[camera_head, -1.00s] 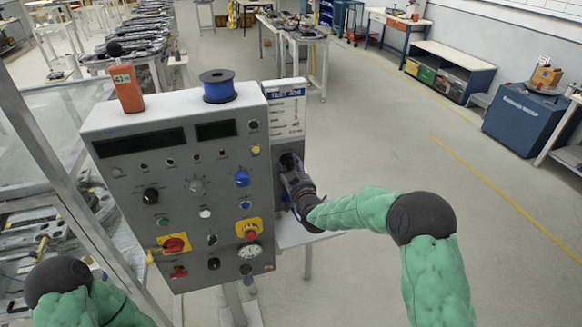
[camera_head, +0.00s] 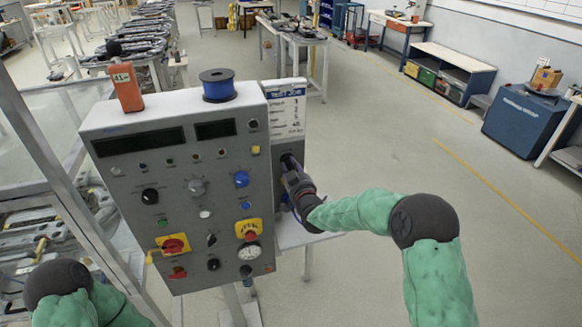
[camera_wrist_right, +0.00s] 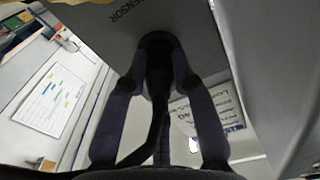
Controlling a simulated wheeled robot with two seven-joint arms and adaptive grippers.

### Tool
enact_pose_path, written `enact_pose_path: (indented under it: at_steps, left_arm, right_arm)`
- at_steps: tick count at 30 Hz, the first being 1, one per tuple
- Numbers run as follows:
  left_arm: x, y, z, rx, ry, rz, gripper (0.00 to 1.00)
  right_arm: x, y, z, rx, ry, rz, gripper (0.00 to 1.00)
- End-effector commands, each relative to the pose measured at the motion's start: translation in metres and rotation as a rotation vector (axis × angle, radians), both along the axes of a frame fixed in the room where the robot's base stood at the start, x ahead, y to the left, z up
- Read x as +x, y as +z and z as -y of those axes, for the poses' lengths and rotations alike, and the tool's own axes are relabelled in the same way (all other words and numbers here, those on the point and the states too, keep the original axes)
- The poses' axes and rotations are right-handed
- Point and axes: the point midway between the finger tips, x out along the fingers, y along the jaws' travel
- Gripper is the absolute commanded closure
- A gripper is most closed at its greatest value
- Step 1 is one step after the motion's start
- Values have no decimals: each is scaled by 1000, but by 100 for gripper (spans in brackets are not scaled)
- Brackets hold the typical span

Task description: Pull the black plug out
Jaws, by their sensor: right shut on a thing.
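The black plug (camera_wrist_right: 157,75) shows in the right wrist view between my finger pads, in front of a dark round opening in a grey panel marked "SENSOR". In the head view, my right gripper (camera_head: 289,168) is at the right side of the grey control box (camera_head: 215,215), at the dark socket area. It is shut on the plug. A dark cable runs down from the plug in the wrist view. How far the plug sits in the socket is hard to see. Of my left arm only a dark joint and green sleeve show at the lower left; its gripper is out of view.
A blue spool (camera_head: 218,86) and an orange handheld device (camera_head: 127,87) stand on top of the control box. A white "TEST JOBS" sheet (camera_head: 287,110) is behind its right side. Open floor (camera_head: 400,150) lies to the right.

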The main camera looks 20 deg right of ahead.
Motion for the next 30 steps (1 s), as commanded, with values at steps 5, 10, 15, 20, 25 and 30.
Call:
enact_pose_path:
  at_steps: [5,10,15,20,25,30]
  left_arm:
    - [0,-1,0,0,0,0,60]
    - [0,-2,0,0,0,0,60]
    - [0,-3,0,0,0,0,60]
    - [0,-4,0,0,0,0,60]
    - [0,-5,0,0,0,0,60]
    - [0,-6,0,0,0,0,60]
  right_arm:
    - [-4,0,1,0,-2,0,100]
    - [-10,0,1,0,-1,-1,100]
    - [-15,0,1,0,-1,0,100]
    - [-21,0,1,0,-1,0,100]
    - [-27,0,1,0,-1,1,100]
    - [-32,0,2,0,-1,0,100]
